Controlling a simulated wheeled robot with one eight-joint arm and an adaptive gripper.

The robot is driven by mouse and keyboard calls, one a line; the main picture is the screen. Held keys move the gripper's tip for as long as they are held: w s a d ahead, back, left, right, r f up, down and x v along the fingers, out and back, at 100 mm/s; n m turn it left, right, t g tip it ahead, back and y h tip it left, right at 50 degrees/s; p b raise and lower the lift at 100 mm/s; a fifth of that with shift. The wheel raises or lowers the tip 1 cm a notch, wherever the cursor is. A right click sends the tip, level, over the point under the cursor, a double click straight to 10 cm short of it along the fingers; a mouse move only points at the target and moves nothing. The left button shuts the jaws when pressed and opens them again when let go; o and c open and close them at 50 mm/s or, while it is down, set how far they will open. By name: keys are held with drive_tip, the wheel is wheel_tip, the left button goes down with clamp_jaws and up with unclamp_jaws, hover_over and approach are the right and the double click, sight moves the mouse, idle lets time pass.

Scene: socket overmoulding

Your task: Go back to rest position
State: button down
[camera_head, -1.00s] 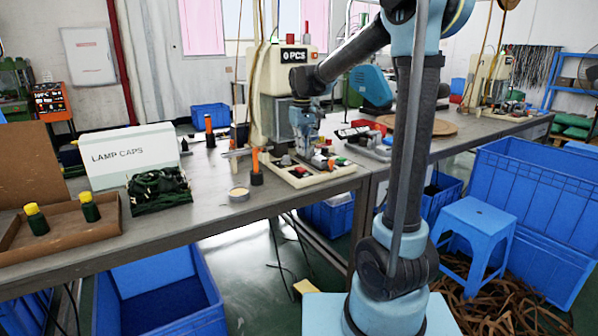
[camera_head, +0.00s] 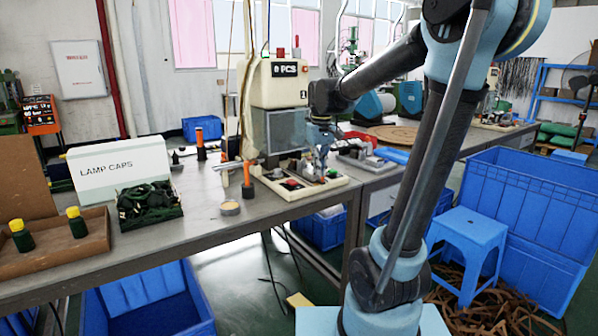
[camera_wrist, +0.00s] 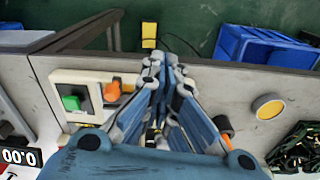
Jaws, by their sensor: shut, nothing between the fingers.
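My gripper (camera_head: 318,160) is shut and empty. In the head view it hangs pointing down in front of the cream machine (camera_head: 280,95), above the machine's base plate (camera_head: 300,185) on the workbench. In the wrist view my gripper (camera_wrist: 160,68) shows its fingers together near the bench's edge, with a green button (camera_wrist: 71,102) and an orange part (camera_wrist: 112,91) to its left. Whether it touches anything below is hard to tell.
On the bench stand an orange-handled tool (camera_head: 247,180), a round tin (camera_head: 229,208), the lamp caps box (camera_head: 118,168), a tray of dark green cords (camera_head: 150,207) and a brown tray (camera_head: 40,262) with two yellow-topped bottles. Blue crates and a blue stool (camera_head: 468,240) stand on the floor.

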drive_tip(key=s+d+f+m, duration=0.1)
drive_tip(key=s+d+f, duration=0.3)
drive_tip(key=s, duration=0.3)
drive_tip(key=s+d+f+m+t, duration=0.1)
drive_tip(key=s+d+f, duration=0.3)
drive_tip(key=s, duration=0.4)
drive_tip(key=s+d+f+m, duration=0.2)
drive_tip(key=s+d+f, duration=0.2)
drive_tip(key=s+f, duration=0.2)
drive_tip(key=shift+s+d+f+m+t, duration=0.2)
drive_tip(key=shift+s+f+m+t, duration=0.15)
drive_tip(key=shift+s, duration=0.6)
drive_tip(key=w+a+r+n+g, duration=0.1)
drive_tip(key=w+a+r+n, duration=0.3)
drive_tip(key=w+r+n, duration=0.3)
drive_tip(key=w+a+r+n, duration=0.4)
drive_tip(key=w+r+n, duration=0.2)
drive_tip(key=w+r, duration=0.35)
drive_tip(key=w+a+r+n, duration=0.2)
drive_tip(key=w+a+n, duration=0.3)
drive_tip(key=w+a, duration=0.3)
drive_tip(key=w+a+r+n+g, duration=0.1)
drive_tip(key=w+a+r+n, duration=0.2)
drive_tip(key=w+a+n, duration=0.3)
drive_tip(key=shift+w+a+r, duration=0.3)
drive_tip(key=shift+w+a, duration=0.6)
drive_tip(key=shift+w, duration=0.35)
